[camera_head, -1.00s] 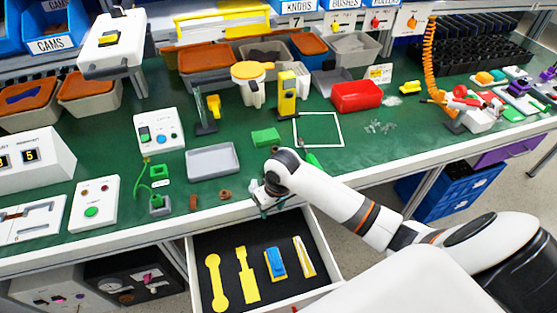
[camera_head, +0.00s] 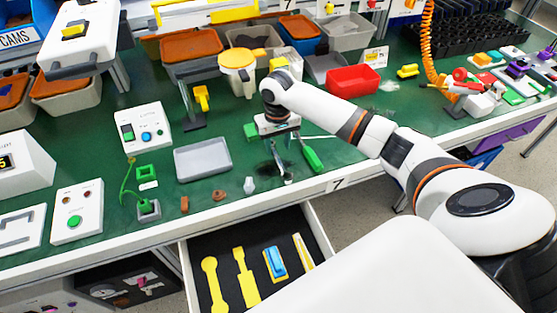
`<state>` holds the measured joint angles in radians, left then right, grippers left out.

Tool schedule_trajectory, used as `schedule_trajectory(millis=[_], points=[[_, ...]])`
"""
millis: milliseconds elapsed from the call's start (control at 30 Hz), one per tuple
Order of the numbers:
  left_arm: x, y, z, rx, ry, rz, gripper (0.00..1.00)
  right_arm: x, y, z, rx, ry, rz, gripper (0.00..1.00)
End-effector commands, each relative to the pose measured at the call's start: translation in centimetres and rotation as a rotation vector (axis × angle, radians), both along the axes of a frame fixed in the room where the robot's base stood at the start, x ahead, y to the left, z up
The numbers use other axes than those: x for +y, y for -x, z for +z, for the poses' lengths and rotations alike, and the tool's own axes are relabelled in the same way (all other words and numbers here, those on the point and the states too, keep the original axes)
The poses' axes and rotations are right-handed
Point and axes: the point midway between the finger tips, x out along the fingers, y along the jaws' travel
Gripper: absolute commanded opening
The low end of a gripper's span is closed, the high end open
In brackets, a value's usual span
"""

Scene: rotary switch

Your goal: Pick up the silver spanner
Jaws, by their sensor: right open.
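My right gripper (camera_head: 280,160) hangs over the green worktop near its front edge, pointing down, and its jaws are open. A thin silvery piece shows at the gripper's lower end; I cannot tell whether it is a fingertip or part of the silver spanner. No spanner can be made out clearly elsewhere. A green-handled tool (camera_head: 312,157) lies just right of the gripper, close beside it. My left gripper is not in view.
An open drawer (camera_head: 222,265) below holds yellow tool shapes and a blue item (camera_head: 275,262). A grey tray (camera_head: 202,159) and a small whitish piece (camera_head: 249,184) lie left of the gripper. A red bin (camera_head: 352,79) stands behind, right.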

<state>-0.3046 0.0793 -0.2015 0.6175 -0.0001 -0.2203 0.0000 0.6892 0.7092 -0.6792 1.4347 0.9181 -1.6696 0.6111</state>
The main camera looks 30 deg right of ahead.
Motion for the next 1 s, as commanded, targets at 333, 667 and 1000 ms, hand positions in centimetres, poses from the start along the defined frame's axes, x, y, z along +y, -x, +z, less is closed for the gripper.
schedule_trajectory(millis=[333,667,1000], points=[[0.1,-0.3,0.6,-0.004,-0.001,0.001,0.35,-0.1,0.2,-4.5,0.002,0.001,0.000,0.42],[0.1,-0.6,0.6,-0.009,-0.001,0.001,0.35,-0.1,0.2,-5.3,-0.001,0.000,0.000,0.40],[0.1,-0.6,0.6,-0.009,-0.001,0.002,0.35,-0.1,0.2,-5.2,-0.002,0.000,0.000,0.00]])
